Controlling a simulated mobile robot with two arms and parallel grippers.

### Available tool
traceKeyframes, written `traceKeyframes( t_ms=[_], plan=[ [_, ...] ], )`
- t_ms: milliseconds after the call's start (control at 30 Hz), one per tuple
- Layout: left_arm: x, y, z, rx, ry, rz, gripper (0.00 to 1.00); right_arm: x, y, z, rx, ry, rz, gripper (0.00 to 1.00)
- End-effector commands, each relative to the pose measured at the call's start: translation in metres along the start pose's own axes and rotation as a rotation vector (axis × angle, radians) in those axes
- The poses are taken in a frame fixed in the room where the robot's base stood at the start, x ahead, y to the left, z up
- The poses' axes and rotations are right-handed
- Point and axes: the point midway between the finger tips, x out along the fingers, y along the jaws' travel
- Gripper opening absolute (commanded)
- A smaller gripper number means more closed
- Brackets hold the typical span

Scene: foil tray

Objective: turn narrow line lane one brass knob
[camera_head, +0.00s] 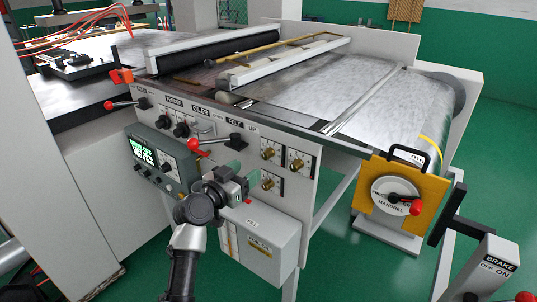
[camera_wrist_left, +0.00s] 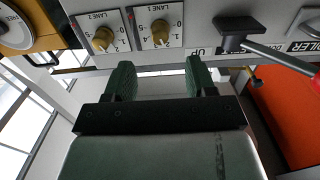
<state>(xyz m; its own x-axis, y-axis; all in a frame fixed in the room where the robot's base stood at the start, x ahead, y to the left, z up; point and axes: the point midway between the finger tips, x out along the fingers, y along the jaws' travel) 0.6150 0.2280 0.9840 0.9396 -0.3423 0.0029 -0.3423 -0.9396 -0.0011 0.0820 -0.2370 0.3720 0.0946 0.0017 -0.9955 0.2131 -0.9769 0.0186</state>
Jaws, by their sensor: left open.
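Small brass knobs on white scale plates sit on the grey front panel. In the head view they are an upper left knob (camera_head: 268,153), an upper right knob (camera_head: 297,163) and a lower knob (camera_head: 267,184). The left wrist view, seen upside down, shows two lane-labelled brass knobs, a left one (camera_wrist_left: 103,39) and a right one (camera_wrist_left: 158,33). My left gripper (camera_head: 238,175) is open and empty in front of the panel, left of the knobs. Its green fingers (camera_wrist_left: 160,72) are apart from both knobs. My right gripper is out of view.
A lit display box (camera_head: 155,158) is at left, a grey box (camera_head: 260,245) below. The yellow mandrel plate (camera_head: 432,190) and brake post (camera_head: 492,266) stand right.

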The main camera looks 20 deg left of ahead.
Motion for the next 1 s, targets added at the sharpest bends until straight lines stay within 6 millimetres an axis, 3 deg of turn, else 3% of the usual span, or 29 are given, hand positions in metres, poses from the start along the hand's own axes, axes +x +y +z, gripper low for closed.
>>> traceKeyframes(
  t_ms=[167, 433, 867, 1000],
  plan=[
    [0.037, 0.001, -0.003, -0.004, 0.001, 0.001, 0.56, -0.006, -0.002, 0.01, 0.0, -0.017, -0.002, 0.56],
    [0.076, 0.0, -0.001, -0.004, 0.0, 0.0, 0.56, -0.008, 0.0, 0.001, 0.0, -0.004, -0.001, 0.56],
    [0.087, 0.0, 0.0, -0.001, -0.001, -0.001, 0.56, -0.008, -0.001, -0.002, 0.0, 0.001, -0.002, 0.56],
    [0.087, 0.0, 0.001, -0.001, -0.001, -0.001, 0.39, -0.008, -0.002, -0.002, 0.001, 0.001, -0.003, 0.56]
  ],
)
